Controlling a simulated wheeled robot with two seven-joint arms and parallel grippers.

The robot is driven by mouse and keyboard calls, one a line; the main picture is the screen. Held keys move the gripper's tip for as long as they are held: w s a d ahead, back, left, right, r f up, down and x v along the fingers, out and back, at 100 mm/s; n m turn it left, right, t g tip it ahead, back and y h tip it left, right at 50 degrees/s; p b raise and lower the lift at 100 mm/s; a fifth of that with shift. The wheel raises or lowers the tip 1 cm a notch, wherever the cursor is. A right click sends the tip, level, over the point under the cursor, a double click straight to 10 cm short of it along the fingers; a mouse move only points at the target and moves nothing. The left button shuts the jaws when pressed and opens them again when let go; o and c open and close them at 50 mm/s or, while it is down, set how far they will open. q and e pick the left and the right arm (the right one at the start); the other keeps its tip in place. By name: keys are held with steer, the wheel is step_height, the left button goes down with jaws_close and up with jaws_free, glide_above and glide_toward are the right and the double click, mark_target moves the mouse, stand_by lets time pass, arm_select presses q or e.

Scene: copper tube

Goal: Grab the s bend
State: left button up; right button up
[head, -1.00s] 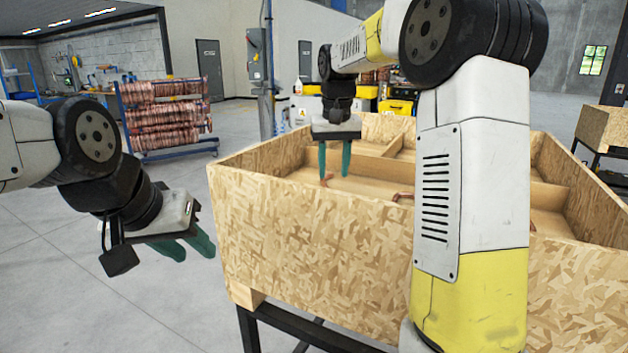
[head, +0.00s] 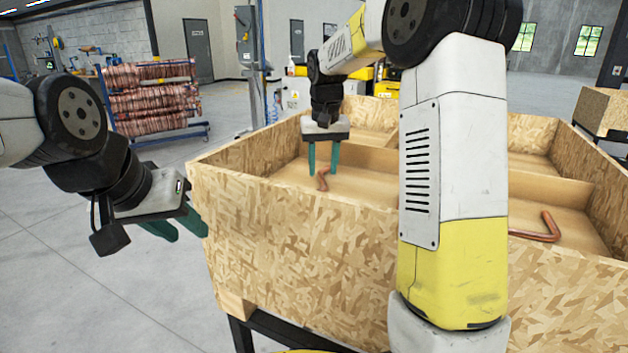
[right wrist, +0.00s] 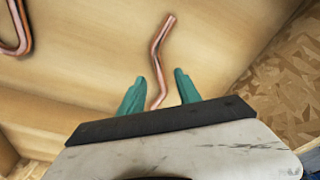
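The s bend (head: 322,180), a short copper tube with a double bend, lies on the floor of a compartment in the wooden crate (head: 290,240). My right gripper (head: 323,170) is open and points down into that compartment, above the s bend. In the right wrist view, the s bend (right wrist: 160,62) runs away from between the two green fingers (right wrist: 157,88), with its near end between them and no visible grip. My left gripper (head: 180,228) is open and empty, outside the crate at the left.
A bent copper tube (head: 545,232) lies in the right compartment; a curved copper piece (right wrist: 20,30) shows at the upper left of the right wrist view. Wooden dividers and high crate walls surround the right gripper. A rack of copper tubes (head: 150,95) stands behind, left.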

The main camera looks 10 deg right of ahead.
step_height(320, 180, down, 2)
steer(key=shift+w+f, duration=0.1)
steer(key=shift+w, duration=0.05)
jaws_close()
stand_by(0.3)
